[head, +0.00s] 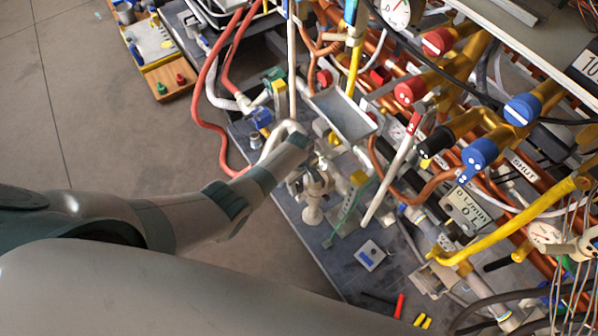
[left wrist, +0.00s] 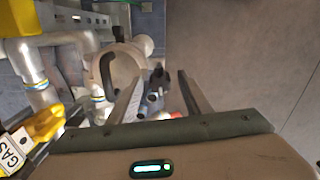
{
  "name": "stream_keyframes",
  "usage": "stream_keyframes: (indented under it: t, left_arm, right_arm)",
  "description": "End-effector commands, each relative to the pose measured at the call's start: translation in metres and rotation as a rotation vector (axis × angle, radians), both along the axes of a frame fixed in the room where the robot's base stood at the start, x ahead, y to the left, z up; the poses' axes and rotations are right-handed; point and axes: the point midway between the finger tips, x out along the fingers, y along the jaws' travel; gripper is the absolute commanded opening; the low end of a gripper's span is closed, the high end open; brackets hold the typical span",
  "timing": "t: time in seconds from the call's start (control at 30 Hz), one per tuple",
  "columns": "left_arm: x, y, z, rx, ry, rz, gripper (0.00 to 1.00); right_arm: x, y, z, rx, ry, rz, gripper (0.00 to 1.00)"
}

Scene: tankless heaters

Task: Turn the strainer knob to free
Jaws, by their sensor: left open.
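My left gripper (head: 318,166) reaches in from the left over the grey base panel, at the pale pipework. In the left wrist view my left gripper (left wrist: 160,92) is open, its two fingers apart. A small dark grey-blue fitting (left wrist: 153,98) shows between the fingers, with no clear contact. A cream round body (left wrist: 122,66) with a dark bar lies just beyond the left finger. A cream fitting (head: 312,212) stands below the gripper in the head view. No label marks the strainer knob, so I cannot tell which part it is. My right gripper is not in view.
Copper and yellow pipes crowd the right, with red knobs (head: 410,92), blue knobs (head: 479,153) and a black knob (head: 436,142). A yellow GAS handle (left wrist: 42,125) is left of the gripper in the wrist view. Red hoses (head: 199,95) curve behind. Open floor (head: 80,130) lies left.

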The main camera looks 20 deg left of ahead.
Motion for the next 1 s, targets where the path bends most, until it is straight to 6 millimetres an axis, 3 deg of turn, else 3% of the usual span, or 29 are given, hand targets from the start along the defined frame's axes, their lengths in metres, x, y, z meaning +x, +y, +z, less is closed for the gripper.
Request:
stream_keyframes:
  t: [0.53,0.8,1.0]
  left_arm:
    - [0.001,0.001,0.073,-0.001,-0.003,0.001,0.45]
    - [0.001,0.001,0.105,-0.001,-0.003,0.001,0.45]
    - [0.001,0.001,0.113,0.0,-0.001,0.001,0.45]
  right_arm:
    - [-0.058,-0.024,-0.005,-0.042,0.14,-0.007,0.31]
    - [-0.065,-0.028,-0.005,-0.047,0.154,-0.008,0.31]
    - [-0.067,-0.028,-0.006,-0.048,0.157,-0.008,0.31]
